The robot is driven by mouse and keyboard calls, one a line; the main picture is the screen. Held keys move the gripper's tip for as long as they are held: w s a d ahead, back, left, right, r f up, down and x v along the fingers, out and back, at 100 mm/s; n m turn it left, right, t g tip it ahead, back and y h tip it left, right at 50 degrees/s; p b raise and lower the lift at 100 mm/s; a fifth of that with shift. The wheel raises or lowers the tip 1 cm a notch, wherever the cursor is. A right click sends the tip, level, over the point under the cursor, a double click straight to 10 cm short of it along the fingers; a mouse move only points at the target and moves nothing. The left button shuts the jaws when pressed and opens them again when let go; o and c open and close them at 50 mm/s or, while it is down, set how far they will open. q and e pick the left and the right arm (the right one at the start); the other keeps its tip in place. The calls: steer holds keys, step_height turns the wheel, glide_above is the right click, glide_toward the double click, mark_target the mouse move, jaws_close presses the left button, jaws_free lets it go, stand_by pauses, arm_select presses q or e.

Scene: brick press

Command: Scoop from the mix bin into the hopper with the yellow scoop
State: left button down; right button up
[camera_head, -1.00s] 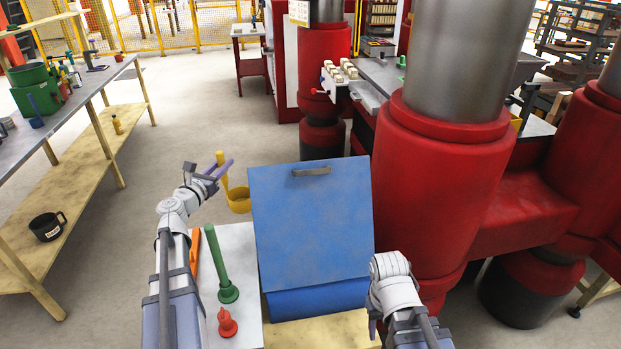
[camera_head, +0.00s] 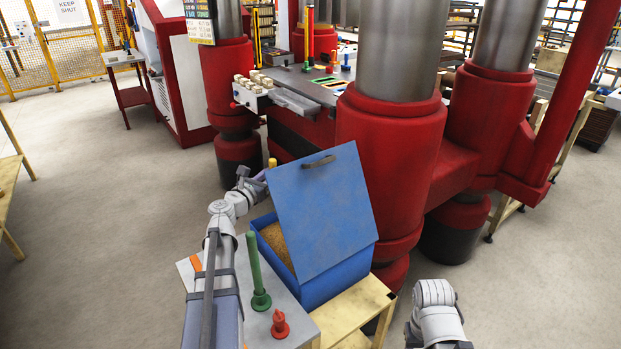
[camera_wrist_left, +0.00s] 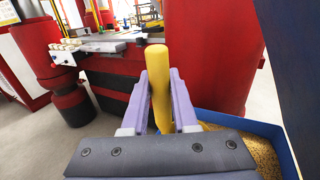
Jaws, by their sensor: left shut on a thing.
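The mix bin (camera_head: 338,283) is a blue box with its blue lid (camera_head: 325,205) tilted up. Brown granular mix (camera_head: 277,240) shows inside, and also in the left wrist view (camera_wrist_left: 262,154). My left gripper (camera_head: 258,179) is shut on the upright handle of the yellow scoop (camera_head: 272,162), at the bin's far left corner. In the left wrist view the handle (camera_wrist_left: 159,88) stands between the two purple fingers; the scoop's bowl is mostly hidden behind the gripper. My right arm shows at the lower right; its fingers cannot be made out. I cannot pick out the hopper.
The red press (camera_head: 390,150) with thick columns stands close behind and right of the bin. A grey-topped stand left of the bin holds a green upright tool (camera_head: 256,270) and a red piece (camera_head: 280,325). Pale blocks (camera_head: 262,80) lie on the press's side. Open floor lies left.

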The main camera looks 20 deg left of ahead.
arm_select(q)
steer(key=w+d+m+g+h, duration=0.2)
steer(key=d+m+h, duration=0.2)
steer(key=d+h, duration=0.2)
steer(key=shift+w+d+m+h, duration=0.3)
steer(key=shift+d+h, duration=0.1)
steer(key=shift+d, duration=0.35)
steer(key=shift+f, duration=0.15)
step_height(320, 180, down, 16)
steer(key=b, duration=1.6)
steer(key=shift+r, duration=0.35)
step_height(320, 180, up, 15)
steer(key=p, duration=1.5)
steer(key=shift+f, duration=0.15)
stand_by(0.9)
stand_by(0.3)
